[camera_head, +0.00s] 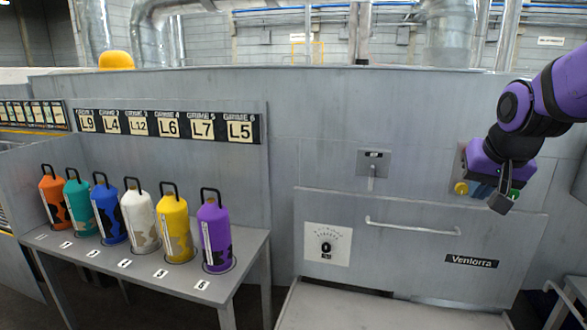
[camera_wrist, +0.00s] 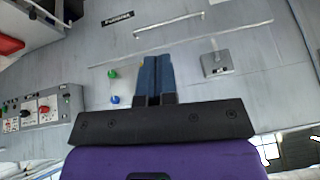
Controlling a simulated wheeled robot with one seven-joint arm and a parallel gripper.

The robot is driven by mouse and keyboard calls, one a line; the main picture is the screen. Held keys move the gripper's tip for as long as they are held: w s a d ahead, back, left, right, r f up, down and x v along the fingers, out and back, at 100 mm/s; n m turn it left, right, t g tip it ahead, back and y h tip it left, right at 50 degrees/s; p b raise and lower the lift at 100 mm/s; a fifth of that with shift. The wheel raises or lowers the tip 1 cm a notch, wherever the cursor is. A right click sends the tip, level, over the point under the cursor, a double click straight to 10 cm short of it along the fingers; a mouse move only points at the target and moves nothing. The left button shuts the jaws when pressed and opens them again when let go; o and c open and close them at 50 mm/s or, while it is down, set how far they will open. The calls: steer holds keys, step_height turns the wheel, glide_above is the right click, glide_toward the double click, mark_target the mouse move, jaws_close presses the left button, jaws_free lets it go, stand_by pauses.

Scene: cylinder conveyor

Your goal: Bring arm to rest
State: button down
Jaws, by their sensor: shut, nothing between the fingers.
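My gripper (camera_head: 503,199) is at the right of the head view, on my purple and black arm. It hangs in front of the grey machine wall (camera_head: 320,150), close to a small panel with buttons. In the wrist view my gripper (camera_wrist: 155,75) shows its two blue fingers pressed together, with nothing between them. A green button (camera_wrist: 112,73) and a blue button (camera_wrist: 115,99) show left of the fingers in the wrist view. A yellow button (camera_head: 461,188) shows beside my gripper in the head view. My gripper hides part of the button panel.
Several coloured cylinders with handles, including a purple one (camera_head: 214,238), stand in a row on a grey table (camera_head: 245,262) at the left. A horizontal handle (camera_head: 412,229), a lever (camera_head: 372,170) and a dial (camera_head: 326,246) are on the machine front.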

steer(key=s+a+r+n, duration=0.1)
steer(key=s+n, duration=0.1)
steer(key=s, duration=0.7)
steer(key=s+a+r+n, duration=0.1)
steer(key=s+a, duration=0.1)
steer(key=s, duration=0.7)
steer(key=shift+s+a+n+g+y, duration=0.25)
steer(key=shift+s+n+g+y, duration=0.05)
steer(key=shift+s+n+y, duration=0.1)
